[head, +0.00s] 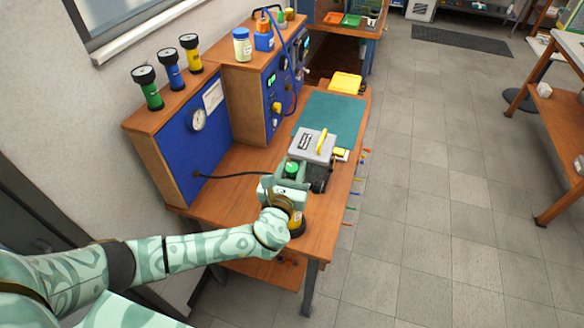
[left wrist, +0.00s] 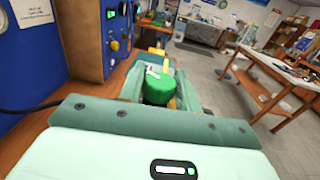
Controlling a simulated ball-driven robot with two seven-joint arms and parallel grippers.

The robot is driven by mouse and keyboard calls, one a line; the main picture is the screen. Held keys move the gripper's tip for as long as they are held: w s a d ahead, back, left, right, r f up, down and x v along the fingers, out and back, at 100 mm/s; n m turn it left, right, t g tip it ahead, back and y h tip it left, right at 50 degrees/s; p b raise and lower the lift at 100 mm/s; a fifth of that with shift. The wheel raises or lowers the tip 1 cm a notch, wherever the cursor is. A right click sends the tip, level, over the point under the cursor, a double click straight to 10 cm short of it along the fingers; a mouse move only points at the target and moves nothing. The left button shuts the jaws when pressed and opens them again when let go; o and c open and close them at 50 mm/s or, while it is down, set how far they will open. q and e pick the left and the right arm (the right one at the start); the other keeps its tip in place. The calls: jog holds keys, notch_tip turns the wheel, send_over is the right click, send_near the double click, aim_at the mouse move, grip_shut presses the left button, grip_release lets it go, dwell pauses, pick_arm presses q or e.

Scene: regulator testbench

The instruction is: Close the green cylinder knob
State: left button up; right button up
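The green cylinder knob (head: 292,169) stands upright on a small dark unit near the front of the workbench. In the left wrist view the green knob (left wrist: 157,88) shows just beyond the teal edge of my left gripper, which hides its lower part. My left gripper (head: 285,182) is right at the knob, with its pale green body on the near side. My right gripper is in neither view.
A grey box with a yellow handle (head: 314,147) stands just behind the knob. A blue panel with a gauge (head: 198,120) rises to the left, and a black hose (head: 225,176) runs from it. A teal mat (head: 332,112) lies farther back.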

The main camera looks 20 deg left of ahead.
pick_arm(q)
jog(key=shift+n+y, duration=0.4)
jog(key=shift+y, duration=0.2)
jog(key=n+y, duration=0.1)
jog(key=y, duration=0.1)
jog(key=shift+n+g+y, duration=0.3)
jog(key=shift+n+y, duration=0.1)
jog(key=n+g+y+b, duration=0.1)
jog(key=n+y, duration=0.1)
jog(key=y, duration=0.1)
jog(key=shift+f, duration=0.1)
jog(key=shift+n+g+y, duration=0.5)
jog(key=shift+n+y, duration=0.1)
jog(key=shift+y, duration=0.2)
jog(key=o, duration=0.9)
jog(key=shift+o, duration=0.2)
